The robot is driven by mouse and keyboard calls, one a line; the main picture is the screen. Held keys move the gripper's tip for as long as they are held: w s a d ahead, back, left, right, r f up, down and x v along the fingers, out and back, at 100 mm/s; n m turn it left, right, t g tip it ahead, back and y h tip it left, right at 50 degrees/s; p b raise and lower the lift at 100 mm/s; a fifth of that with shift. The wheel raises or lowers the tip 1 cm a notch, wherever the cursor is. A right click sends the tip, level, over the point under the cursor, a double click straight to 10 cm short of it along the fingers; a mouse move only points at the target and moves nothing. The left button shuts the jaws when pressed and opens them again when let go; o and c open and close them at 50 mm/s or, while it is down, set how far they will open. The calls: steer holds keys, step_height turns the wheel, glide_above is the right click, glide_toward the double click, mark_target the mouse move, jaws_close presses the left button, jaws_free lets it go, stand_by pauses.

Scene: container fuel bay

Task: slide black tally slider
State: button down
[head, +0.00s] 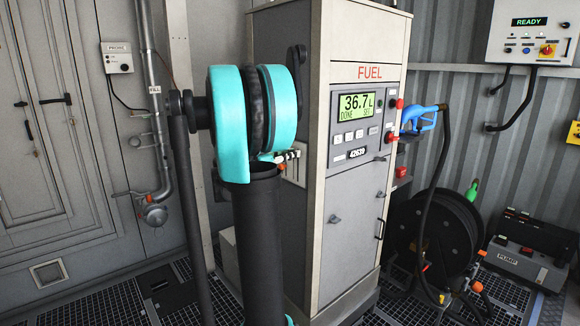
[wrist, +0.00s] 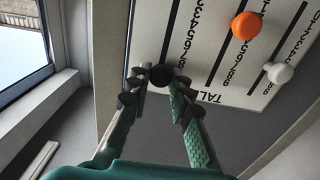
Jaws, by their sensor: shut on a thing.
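The tally board (wrist: 212,62) is white and shows upside down in the wrist view, with dark slots and number columns. The round black tally slider (wrist: 161,75) is at the lower end of the left slot, beside the high digits. My gripper (wrist: 158,88) has its fingertips closed around the black slider, one on each side. An orange slider (wrist: 247,25) and a white slider (wrist: 279,72) sit on the other slots to the right, apart from my fingers. In the head view my arm hides most of the board and my gripper.
The grey fuel dispenser (head: 361,185) stands right of my arm in the head view. A blue nozzle (head: 420,118), a hose reel (head: 435,240) and a pump unit (head: 527,262) are farther right. A wall with pipework (head: 150,90) is at left.

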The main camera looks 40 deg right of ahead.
steer(key=shift+r, duration=0.3)
steer(key=c, duration=1.3)
jaws_free()
steer(key=shift+c, duration=0.2)
steer(key=s+a, duration=0.1)
steer(key=a, duration=1.1)
